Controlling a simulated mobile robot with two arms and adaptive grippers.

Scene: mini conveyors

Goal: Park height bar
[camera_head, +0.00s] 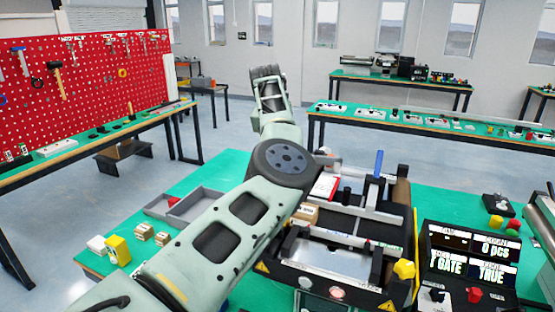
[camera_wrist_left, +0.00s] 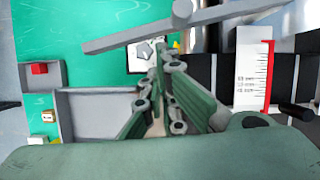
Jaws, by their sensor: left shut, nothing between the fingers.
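A grey bar (camera_wrist_left: 130,37) crosses the top of the left wrist view at a slant, just beyond my left gripper (camera_wrist_left: 160,75); I take it for the height bar, but cannot be sure. My left gripper is shut and empty, and I cannot tell whether it touches the bar. A white millimetre scale (camera_wrist_left: 252,75) with a red edge stands to the right of it. In the head view a grey crossbar (camera_head: 345,172) spans the mini conveyor, with an upright blue handle (camera_head: 378,164) near its right end. My left arm hides part of the conveyor there. My right gripper is not in view.
A grey divided tray (camera_head: 188,205) lies left of the conveyor, with small boxes (camera_head: 145,232) and a yellow block (camera_head: 117,250) nearby. A display panel (camera_head: 468,256) with a red button stands at the right. The green tabletop (camera_head: 225,167) is clear behind the tray.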

